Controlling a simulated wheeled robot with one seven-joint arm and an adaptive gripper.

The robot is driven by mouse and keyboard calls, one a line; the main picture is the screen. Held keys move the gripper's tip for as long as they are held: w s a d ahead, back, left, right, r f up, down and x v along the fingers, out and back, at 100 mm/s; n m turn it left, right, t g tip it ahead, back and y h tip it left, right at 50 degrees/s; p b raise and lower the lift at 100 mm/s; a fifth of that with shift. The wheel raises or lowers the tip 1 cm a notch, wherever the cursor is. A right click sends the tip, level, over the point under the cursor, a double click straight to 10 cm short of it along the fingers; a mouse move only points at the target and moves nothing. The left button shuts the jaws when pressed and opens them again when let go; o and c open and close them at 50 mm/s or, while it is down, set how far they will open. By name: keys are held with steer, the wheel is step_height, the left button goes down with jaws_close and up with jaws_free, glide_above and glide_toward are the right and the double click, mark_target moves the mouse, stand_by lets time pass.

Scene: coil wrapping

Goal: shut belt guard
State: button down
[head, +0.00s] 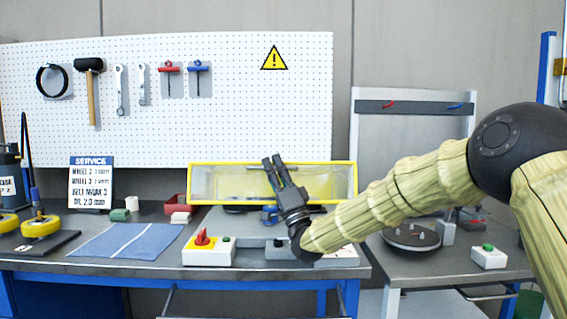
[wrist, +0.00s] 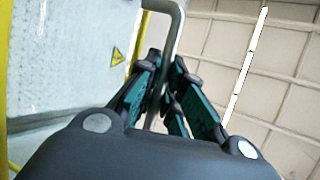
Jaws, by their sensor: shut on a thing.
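The belt guard (head: 228,183), a clear panel in a yellow frame, stands raised above the back of the middle bench in the head view. In the wrist view its panel (wrist: 65,60) with a warning triangle fills the left side. A bent grey handle bar (wrist: 177,28) runs beside its yellow edge. My gripper (head: 272,159) is in front of the guard, fingers pointing up. In the wrist view its teal-padded fingers (wrist: 165,62) are shut on the handle, one on each side. My arm hides part of the bench below.
A control box (head: 208,250) with a red knob stands at the bench front, left of my gripper. A blue mat (head: 125,241) and a service sign (head: 91,182) are further left. A round plate (head: 411,238) sits on the right bench.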

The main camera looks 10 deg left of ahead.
steer(key=shift+s+f+b, duration=0.2)
steer(key=shift+f+b, duration=0.1)
steer(key=shift+f, duration=0.55)
steer(key=c, duration=1.8)
jaws_free()
steer(key=shift+d, duration=0.1)
steer(key=shift+v, duration=3.75)
steer(key=shift+w+f, duration=0.1)
steer(key=shift+w, duration=0.05)
